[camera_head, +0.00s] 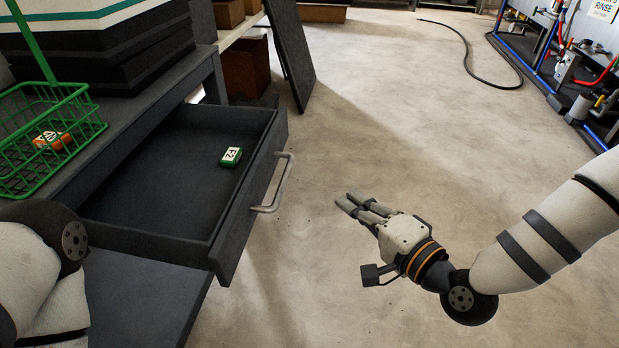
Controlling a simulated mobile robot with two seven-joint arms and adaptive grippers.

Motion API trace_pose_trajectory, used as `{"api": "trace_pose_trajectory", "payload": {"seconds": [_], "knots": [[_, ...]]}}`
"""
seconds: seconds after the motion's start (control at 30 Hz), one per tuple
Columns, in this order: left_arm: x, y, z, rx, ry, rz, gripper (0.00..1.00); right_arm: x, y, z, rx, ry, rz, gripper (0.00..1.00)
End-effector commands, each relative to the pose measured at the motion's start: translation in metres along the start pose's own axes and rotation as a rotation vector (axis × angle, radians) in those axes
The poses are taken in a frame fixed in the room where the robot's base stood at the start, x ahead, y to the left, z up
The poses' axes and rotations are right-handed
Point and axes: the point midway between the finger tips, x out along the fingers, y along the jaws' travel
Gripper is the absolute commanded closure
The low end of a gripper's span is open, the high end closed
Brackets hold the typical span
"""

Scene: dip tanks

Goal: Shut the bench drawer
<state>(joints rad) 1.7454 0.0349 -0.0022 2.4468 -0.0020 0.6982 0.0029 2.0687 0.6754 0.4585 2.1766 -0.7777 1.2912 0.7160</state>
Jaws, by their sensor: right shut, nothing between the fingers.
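The dark grey bench drawer (165,190) stands pulled out from the bench (88,141) on the left. Its front (252,200) carries a light metal bar handle (276,184) facing right. My right gripper (356,206) is shut and empty. It is over the floor to the right of the handle, apart from it, with its fingers pointing left. Part of my left arm shows at the lower left; its gripper is out of view.
A green wire basket (45,140) with an orange box (52,139) sits on the bench. A dark panel (290,50) leans beyond the drawer. A hose (470,62) lies on the far floor, near pipework at the upper right. The floor right of the drawer is clear.

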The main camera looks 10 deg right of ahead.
Motion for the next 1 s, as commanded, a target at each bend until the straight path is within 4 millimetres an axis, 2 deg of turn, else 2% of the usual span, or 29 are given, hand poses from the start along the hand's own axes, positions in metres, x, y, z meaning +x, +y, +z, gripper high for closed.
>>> {"api": "trace_pose_trajectory", "payload": {"seconds": [0.37,0.43,0.67,1.0], "knots": [[0.010,0.000,0.004,0.001,-0.022,-0.001,0.51,0.082,0.003,0.002,-0.002,-0.004,0.005,1.00],[0.009,0.000,0.003,0.001,-0.020,-0.001,0.51,0.092,0.002,0.011,-0.001,-0.006,0.004,1.00],[0.009,0.000,0.003,0.001,-0.019,-0.001,0.51,0.109,0.001,0.028,-0.002,-0.003,0.005,1.00],[0.009,0.000,0.003,0.001,-0.019,-0.001,0.51,0.110,0.002,0.030,-0.002,-0.003,0.006,1.00]]}}
